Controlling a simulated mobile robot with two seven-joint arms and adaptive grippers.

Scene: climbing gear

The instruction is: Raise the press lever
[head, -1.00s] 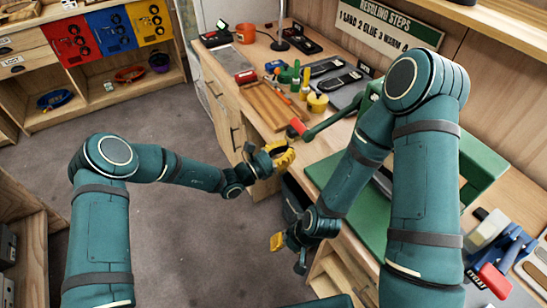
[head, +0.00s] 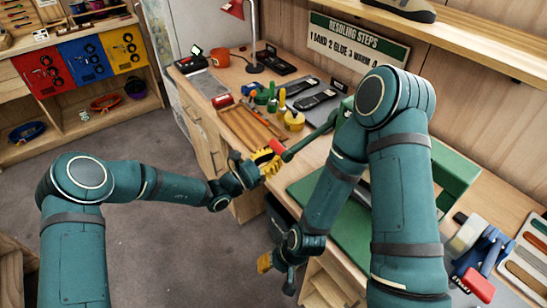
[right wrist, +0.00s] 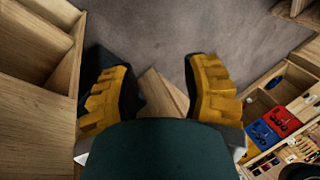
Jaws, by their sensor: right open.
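The press is green, with a flat plate (head: 318,205) on the workbench and a frame (head: 455,172) partly hidden behind my right arm. Its green lever (head: 308,142) slopes down to the left and ends in a red knob (head: 277,147) near the bench's front edge. My left gripper (head: 267,162), with yellow fingers, is right at the knob; I cannot tell whether it touches or closes on it. My right gripper (head: 268,262) hangs low in front of the bench. In the right wrist view its yellow fingers (right wrist: 160,78) are wide apart with nothing between.
A wooden tray (head: 250,125), a yellow pot (head: 294,120), bottles and dark soles (head: 315,99) lie behind the knob. A lamp (head: 254,40) and orange mug (head: 220,58) stand farther back. A blue tool (head: 485,255) is at right. Floor at left is clear.

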